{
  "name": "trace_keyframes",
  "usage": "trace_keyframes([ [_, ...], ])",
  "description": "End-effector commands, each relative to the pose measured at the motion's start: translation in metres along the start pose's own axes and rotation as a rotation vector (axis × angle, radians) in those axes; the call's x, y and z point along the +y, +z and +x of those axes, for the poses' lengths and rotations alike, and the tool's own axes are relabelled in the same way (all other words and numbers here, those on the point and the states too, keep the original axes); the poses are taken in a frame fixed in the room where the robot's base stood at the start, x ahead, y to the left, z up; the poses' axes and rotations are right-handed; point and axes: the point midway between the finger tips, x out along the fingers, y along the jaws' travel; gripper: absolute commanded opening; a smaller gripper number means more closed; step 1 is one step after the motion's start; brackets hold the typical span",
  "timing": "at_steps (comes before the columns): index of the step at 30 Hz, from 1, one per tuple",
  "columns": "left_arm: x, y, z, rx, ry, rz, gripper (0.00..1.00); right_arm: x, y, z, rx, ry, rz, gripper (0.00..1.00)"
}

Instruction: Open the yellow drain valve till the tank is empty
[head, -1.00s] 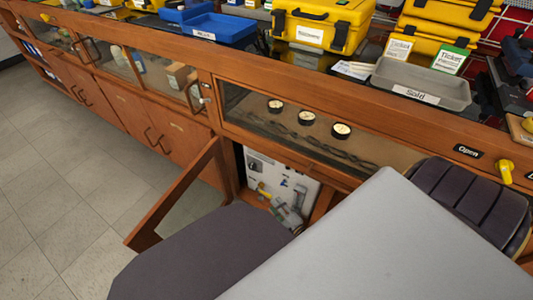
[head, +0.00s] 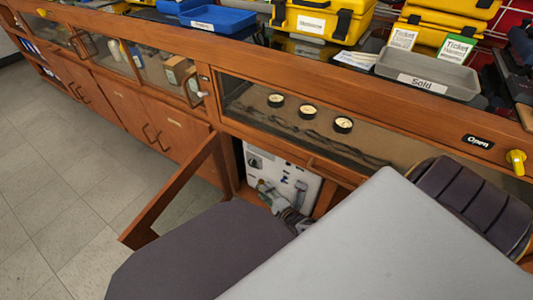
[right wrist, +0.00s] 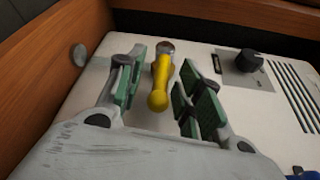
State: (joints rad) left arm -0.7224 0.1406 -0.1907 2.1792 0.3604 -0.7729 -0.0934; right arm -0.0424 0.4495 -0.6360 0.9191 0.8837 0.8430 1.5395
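In the right wrist view a yellow valve handle (right wrist: 160,82) sticks out from a white panel (right wrist: 205,55). My right gripper (right wrist: 160,95) is open, with one green-padded finger on each side of the handle. A gap shows between the handle and each finger. In the head view the right gripper (head: 283,204) is small and partly hidden, inside the open cabinet in front of the white panel (head: 290,172). The left gripper is not in view. I cannot pick out the tank or its level.
An open wooden cabinet door (head: 172,195) stands out on the left of the opening. A wooden wall (right wrist: 50,70) is close on the left in the wrist view. A black knob (right wrist: 249,61) is on the panel. A yellow knob (head: 516,160) sits by the "Open" label (head: 478,142).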

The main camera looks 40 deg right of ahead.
Motion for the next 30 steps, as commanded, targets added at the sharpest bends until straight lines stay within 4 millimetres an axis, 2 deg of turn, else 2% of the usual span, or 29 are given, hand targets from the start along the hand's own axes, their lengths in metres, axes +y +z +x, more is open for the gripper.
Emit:
trace_keyframes([
  [4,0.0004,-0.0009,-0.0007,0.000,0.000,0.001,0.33,-0.0001,0.0002,0.0000,0.000,0.000,0.000,0.34],
  [12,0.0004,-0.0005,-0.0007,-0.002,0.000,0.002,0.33,-0.0001,0.0002,-0.0001,0.000,0.000,0.000,0.00],
  [30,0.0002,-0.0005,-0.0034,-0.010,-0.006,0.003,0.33,-0.0017,0.0006,-0.0005,0.003,0.014,-0.006,0.00],
])
